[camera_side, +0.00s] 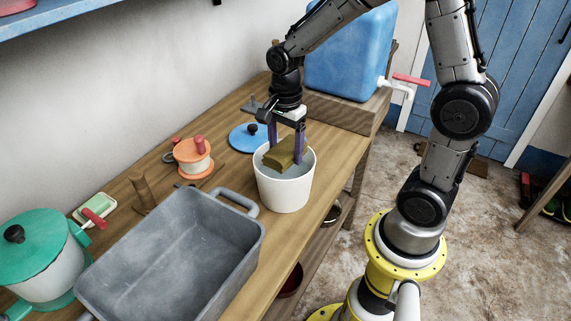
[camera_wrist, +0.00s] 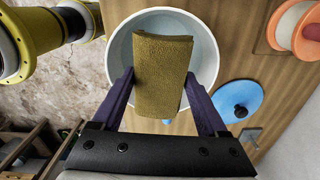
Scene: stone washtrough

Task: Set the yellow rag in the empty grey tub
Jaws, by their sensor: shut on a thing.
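The yellow rag (camera_side: 284,152) is a folded mustard-coloured block. My gripper (camera_side: 287,143) is shut on it, with purple fingers pointing down. In the wrist view the rag (camera_wrist: 163,62) sits between the two fingers (camera_wrist: 165,90). The rag is at the mouth of a white bucket (camera_side: 285,191); the bucket rim (camera_wrist: 113,56) shows around it in the wrist view. I cannot tell whether the rag touches the bucket. The grey tub (camera_side: 170,254) is rectangular, with a handle, and stands empty on the wooden bench left of the bucket.
A blue lid (camera_side: 249,138) and an orange-and-white spool (camera_side: 194,157) lie behind the bucket. A green-lidded pot (camera_side: 40,262) and a soap dish with a red-handled brush (camera_side: 95,210) are left of the tub. A blue water tank (camera_side: 345,55) stands at the back.

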